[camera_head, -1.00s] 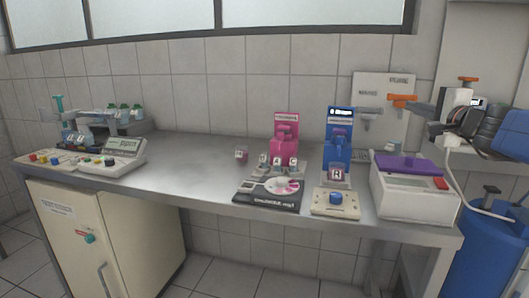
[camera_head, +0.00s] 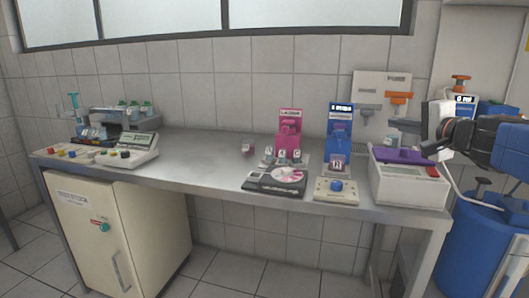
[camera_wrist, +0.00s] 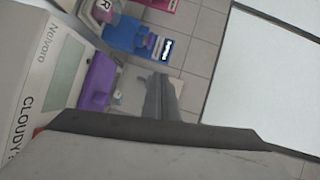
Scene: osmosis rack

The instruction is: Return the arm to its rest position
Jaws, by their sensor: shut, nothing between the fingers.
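My gripper (camera_head: 394,131) is at the right side of the head view, level and pointing left. Its dark fingers are together and empty, in front of the wall panel and above the white box with the purple lid (camera_head: 402,157). No contact with the box is visible. My arm reaches in from the right edge of the picture. In the wrist view the closed grey fingers (camera_wrist: 160,97) show beside the purple lid (camera_wrist: 98,82), with nothing between them.
The steel bench (camera_head: 205,165) holds a pink device (camera_head: 290,130), a blue device (camera_head: 339,130), a black plate with a disc (camera_head: 275,181) and a keypad unit (camera_head: 130,150). A wall panel (camera_head: 368,90) with an orange handle (camera_head: 399,98) stands behind. A blue barrel (camera_head: 482,245) is at the right.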

